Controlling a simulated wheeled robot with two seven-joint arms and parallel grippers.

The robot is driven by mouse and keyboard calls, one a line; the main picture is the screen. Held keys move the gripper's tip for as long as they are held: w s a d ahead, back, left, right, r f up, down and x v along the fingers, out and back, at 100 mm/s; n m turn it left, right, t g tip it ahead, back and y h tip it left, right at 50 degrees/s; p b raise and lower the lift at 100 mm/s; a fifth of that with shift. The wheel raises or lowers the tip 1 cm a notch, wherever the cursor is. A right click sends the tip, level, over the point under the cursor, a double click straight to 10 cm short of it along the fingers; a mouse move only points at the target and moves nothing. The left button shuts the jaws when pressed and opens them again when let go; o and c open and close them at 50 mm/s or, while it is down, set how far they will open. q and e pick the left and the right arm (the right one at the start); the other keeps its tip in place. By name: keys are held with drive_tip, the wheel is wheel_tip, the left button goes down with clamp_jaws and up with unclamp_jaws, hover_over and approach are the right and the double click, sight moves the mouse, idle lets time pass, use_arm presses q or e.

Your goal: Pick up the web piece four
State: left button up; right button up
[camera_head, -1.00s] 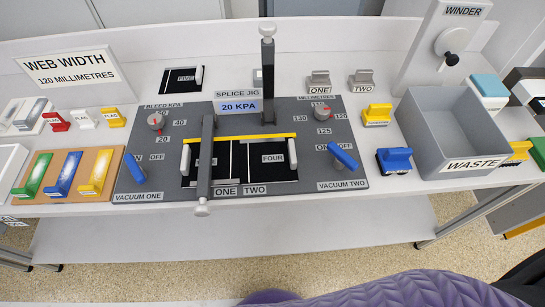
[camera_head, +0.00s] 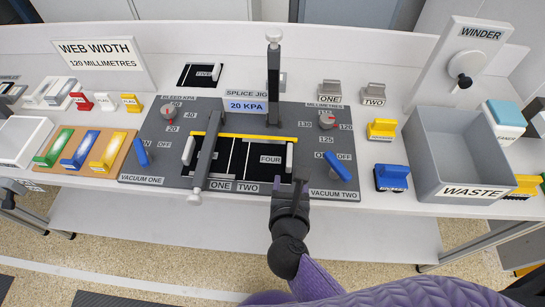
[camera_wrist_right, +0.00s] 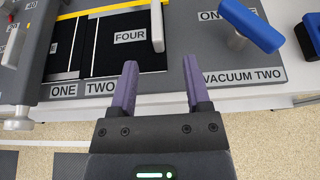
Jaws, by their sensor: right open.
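Web piece four (camera_head: 262,173) is a black sheet with a FOUR label. It lies on the right side of the grey splice jig (camera_head: 140,180), near the TWO mark, with a pale upright grip (camera_head: 290,157) at its right end. In the right wrist view the label and the pale grip (camera_wrist_right: 157,28) show just beyond my fingers. My right gripper (camera_head: 290,184) is open and empty at the jig's front edge, short of the piece; its purple fingers (camera_wrist_right: 160,75) are spread. A dark part at the left edge may be my left gripper (camera_head: 8,198); its jaws are unclear.
Two clamp bars cross the jig, one left of piece four (camera_head: 205,155) and one at the back (camera_head: 273,85). The blue vacuum two lever (camera_head: 338,167) stands right of the piece. A grey waste bin (camera_head: 432,150) is farther right. Web piece five (camera_head: 190,77) lies behind the jig.

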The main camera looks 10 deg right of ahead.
sight(289, 167)
drive_tip(key=x, duration=0.3)
drive_tip(key=b+x, duration=0.1)
drive_tip(key=x, duration=0.2)
drive_tip(key=b+x, duration=0.1)
drive_tip(key=x, duration=0.2)
drive_tip(key=shift+w+a+f, duration=0.15)
drive_tip(key=shift+a+f, duration=0.05)
drive_tip(key=shift+f, duration=0.15)
drive_tip(key=shift+c, duration=0.3)
clamp_jaws()
